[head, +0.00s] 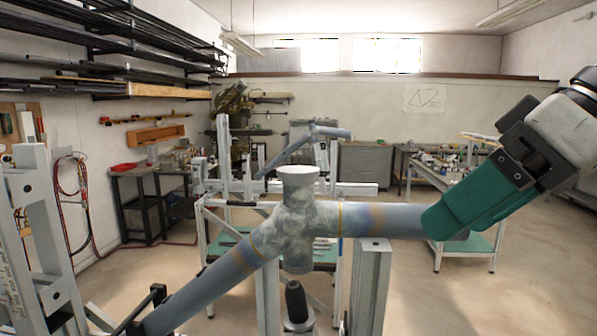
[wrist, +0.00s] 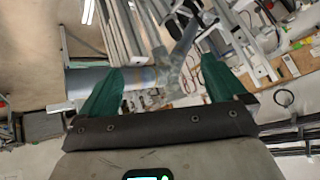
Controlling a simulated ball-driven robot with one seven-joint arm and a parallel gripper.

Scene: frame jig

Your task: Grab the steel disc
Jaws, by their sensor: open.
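A pale grey round piece (head: 298,174), likely the steel disc, sits flat on top of the upright tube of a welded tube joint (head: 290,232) in the head view. I cannot make it out surely in the wrist view. My gripper (head: 432,222), with green fingers, comes in from the right and overlaps the right end of the joint's horizontal tube (head: 385,219). In the wrist view my gripper (wrist: 161,67) is open, its fingers spread wide, with nothing seen held between them. The joint (wrist: 155,76) shows beyond the fingers, and the left finger partly hides a tube.
Grey metal posts of the jig (head: 370,285) stand below the tubes. A tall grey frame post (head: 45,230) stands at the left. A black-tipped support (head: 296,303) is under the joint. Workbenches (head: 455,180) are farther back. Open floor lies at the right.

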